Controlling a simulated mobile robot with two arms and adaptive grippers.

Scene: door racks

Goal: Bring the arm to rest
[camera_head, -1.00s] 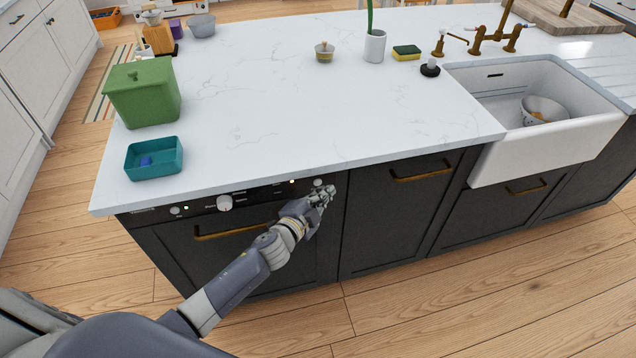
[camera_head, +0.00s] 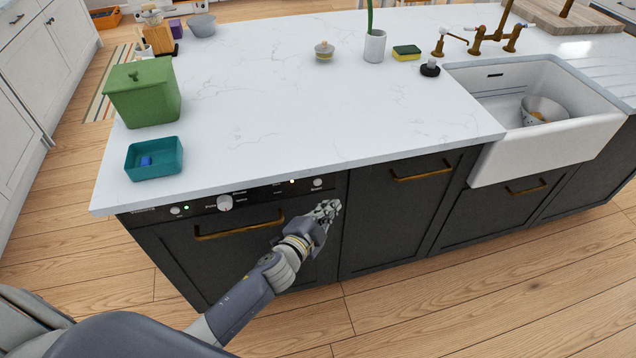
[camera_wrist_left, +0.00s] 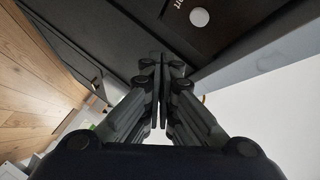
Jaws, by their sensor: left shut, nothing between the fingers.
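My left gripper (camera_head: 328,208) is in front of the dark island front, below the right end of the control panel (camera_head: 255,199). It is shut and empty, and appears apart from the round white button (camera_head: 318,183) above it. In the left wrist view the two fingers of my left gripper (camera_wrist_left: 160,62) meet, with the button (camera_wrist_left: 199,17) off to the upper right. My left arm (camera_head: 245,298) reaches up from the lower left. My right gripper is not in view.
The white countertop (camera_head: 270,110) overhangs the panel. A brass handle (camera_head: 238,230) sticks out left of my gripper. A teal tray (camera_head: 153,172) and a green bin (camera_head: 143,93) stand at the counter's left end. The wooden floor (camera_head: 440,300) in front is clear.

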